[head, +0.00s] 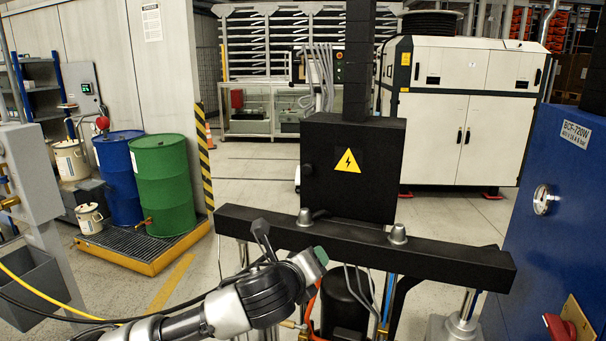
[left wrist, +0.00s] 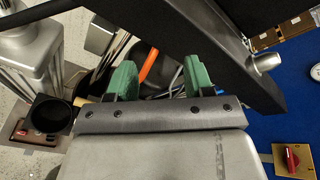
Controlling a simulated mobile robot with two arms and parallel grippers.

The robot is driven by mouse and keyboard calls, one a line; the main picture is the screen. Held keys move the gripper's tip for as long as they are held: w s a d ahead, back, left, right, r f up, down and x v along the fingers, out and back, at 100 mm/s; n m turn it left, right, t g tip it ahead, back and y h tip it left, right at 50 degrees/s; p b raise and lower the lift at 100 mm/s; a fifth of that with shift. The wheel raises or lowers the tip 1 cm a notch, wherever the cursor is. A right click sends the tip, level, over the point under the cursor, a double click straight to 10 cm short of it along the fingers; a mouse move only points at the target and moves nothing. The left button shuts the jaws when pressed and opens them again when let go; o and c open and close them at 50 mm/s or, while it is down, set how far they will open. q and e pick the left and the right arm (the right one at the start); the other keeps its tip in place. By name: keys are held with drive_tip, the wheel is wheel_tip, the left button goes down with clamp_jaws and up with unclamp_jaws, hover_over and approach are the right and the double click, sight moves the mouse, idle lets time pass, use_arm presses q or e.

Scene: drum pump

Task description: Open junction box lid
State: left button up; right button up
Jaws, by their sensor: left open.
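The junction box (head: 380,188) is a black box with a yellow lightning warning sign (head: 348,161) on its front lid. It is mounted above a black crossbeam (head: 450,258), and its lid looks closed. A small dark knob or latch shows at its left edge. My left gripper (head: 291,244) is below and left of the box, in front of the beam. In the left wrist view its two green-padded fingers (left wrist: 158,82) are apart with nothing held between them. The black beam (left wrist: 222,55) runs diagonally just beyond them. My right gripper is not in view.
A blue cabinet (head: 555,230) with a gauge and a red knob stands at the right. Hoses and a dark cylinder (head: 345,305) are below the beam. Blue and green drums (head: 163,185) stand on a yellow pallet at left. Floor between drums and beam is clear.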

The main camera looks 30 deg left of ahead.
sight(307, 171)
use_arm(q)
drive_tip(key=s+a+r+m+t+y, duration=0.15)
drive_tip(key=r+m, duration=0.25)
drive_tip(key=r, duration=0.4)
drive_tip(key=s+a+r+m+t, duration=0.1)
drive_tip(key=a+r+m+t, duration=0.1)
drive_tip(key=r+m, duration=0.35)
drive_tip(key=shift+n, duration=0.85)
drive_tip(key=p+x, duration=0.1)
drive_tip(key=x, duration=0.2)
drive_tip(key=r+x, duration=0.1)
drive_tip(key=x, duration=0.2)
drive_tip(key=p+x, duration=0.1)
drive_tip(key=x, duration=0.3)
drive_tip(key=shift+s+a+r+p, duration=0.1)
drive_tip(key=shift+a+r+p, duration=0.05)
drive_tip(key=shift+r+p, duration=0.2)
drive_tip(key=shift+w+a+f, duration=0.15)
drive_tip(key=shift+w, duration=0.6)
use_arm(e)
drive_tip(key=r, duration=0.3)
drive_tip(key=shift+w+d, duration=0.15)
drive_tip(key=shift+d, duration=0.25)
use_arm(q)
drive_tip(key=shift+c, duration=0.2)
clamp_jaws()
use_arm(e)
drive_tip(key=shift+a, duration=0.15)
